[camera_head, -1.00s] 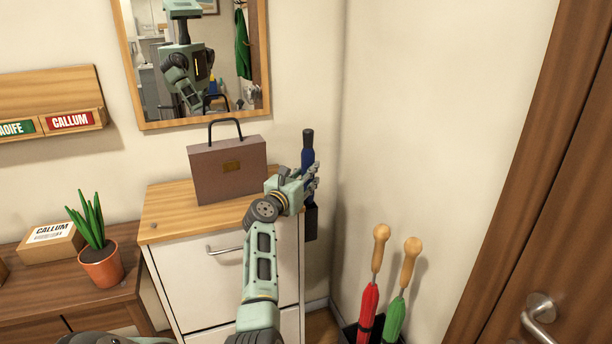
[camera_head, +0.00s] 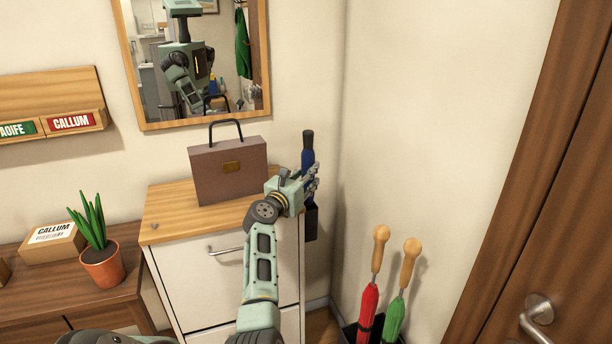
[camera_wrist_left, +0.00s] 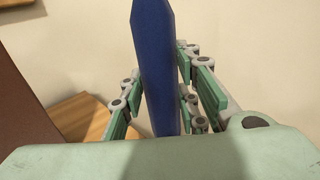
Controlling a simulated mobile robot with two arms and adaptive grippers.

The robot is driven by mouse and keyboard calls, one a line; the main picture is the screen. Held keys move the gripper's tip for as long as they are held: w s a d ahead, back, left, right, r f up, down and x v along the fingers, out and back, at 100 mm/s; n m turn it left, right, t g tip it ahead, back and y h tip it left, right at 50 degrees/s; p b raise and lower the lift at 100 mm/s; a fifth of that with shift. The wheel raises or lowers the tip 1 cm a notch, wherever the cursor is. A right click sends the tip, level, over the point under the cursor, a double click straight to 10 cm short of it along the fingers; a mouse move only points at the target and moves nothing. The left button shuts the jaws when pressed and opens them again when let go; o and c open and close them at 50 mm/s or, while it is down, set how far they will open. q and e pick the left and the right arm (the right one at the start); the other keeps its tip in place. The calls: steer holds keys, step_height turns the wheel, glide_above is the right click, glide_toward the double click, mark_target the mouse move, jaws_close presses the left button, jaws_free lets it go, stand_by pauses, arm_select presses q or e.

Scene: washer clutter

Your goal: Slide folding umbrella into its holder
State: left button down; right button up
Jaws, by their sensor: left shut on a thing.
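The blue folding umbrella (camera_head: 307,155) with a black handle stands upright at the right side of the white cabinet. My left gripper (camera_head: 311,184) is shut on it. In the left wrist view the umbrella's blue body (camera_wrist_left: 156,70) runs between the fingers (camera_wrist_left: 160,105). A dark holder (camera_head: 311,222) hangs on the cabinet's right side, just below the gripper. The umbrella is above it in line; the gripper hides where its lower end is, so I cannot tell how far inside it sits. My right gripper is not in view.
A brown briefcase (camera_head: 228,172) stands on the cabinet top (camera_head: 165,215). A red umbrella (camera_head: 367,312) and a green umbrella (camera_head: 394,318) stand in a dark stand (camera_head: 349,332) at the lower right. A potted plant (camera_head: 101,268) is on the left. The wall is close behind the umbrella.

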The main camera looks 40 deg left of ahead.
mark_target(306, 187)
arm_select(q)
steer(key=shift+r, duration=0.1)
stand_by(0.4)
steer(key=shift+f+b, duration=1.15)
steer(key=shift+f, duration=0.7)
steer(key=c, duration=1.8)
jaws_free()
steer(key=shift+f, duration=0.1)
steer(key=o, duration=0.5)
steer(key=shift+o, duration=0.2)
steer(key=shift+s, duration=0.1)
